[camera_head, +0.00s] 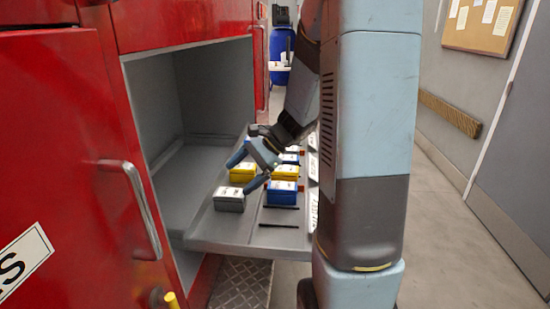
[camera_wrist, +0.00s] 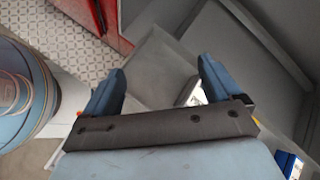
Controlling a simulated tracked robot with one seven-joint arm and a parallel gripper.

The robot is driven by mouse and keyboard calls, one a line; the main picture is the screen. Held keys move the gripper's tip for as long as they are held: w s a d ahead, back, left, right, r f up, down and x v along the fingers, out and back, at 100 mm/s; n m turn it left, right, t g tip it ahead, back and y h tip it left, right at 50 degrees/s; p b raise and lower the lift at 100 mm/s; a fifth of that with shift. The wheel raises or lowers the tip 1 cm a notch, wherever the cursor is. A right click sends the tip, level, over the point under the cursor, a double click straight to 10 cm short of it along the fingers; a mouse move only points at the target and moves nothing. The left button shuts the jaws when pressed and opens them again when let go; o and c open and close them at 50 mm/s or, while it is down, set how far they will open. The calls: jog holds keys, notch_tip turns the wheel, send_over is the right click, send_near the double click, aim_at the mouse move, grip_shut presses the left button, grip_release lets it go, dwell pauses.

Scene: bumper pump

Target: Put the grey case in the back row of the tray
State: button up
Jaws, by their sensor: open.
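The grey case (camera_head: 229,198), with a pale label on its lid, sits at the near left of the pulled-out grey tray (camera_head: 205,228). It stands in the row nearest the cabinet, left of a low divider. My gripper (camera_head: 246,172) is open and empty, with its blue fingers spread above the tray, just up and right of the grey case. In the wrist view, both fingers are apart (camera_wrist: 160,85), and a small pale grey piece, possibly the grey case, shows beside the right finger, partly hidden by the gripper.
A yellow case (camera_head: 243,173) stands behind the grey one. A blue case (camera_head: 281,193) and another yellow case (camera_head: 286,171) stand right of the divider, with more cases behind. Red cabinet walls (camera_head: 65,130) border the tray on the left. The tray's near end is clear.

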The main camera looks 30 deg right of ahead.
jog(key=s+r+n+t+h, duration=0.1)
jog(key=s+r+n+h, duration=0.3)
jog(key=s+r+n, duration=0.3)
jog(key=s+r+n+t+h, duration=0.2)
jog(key=s+r+n+h, duration=0.3)
jog(key=s, duration=0.7)
notch_tip(320, 180, up, 2)
jog(key=n, duration=0.2)
jog(key=shift+s+n, duration=0.3)
jog(key=shift+a+r, duration=0.1)
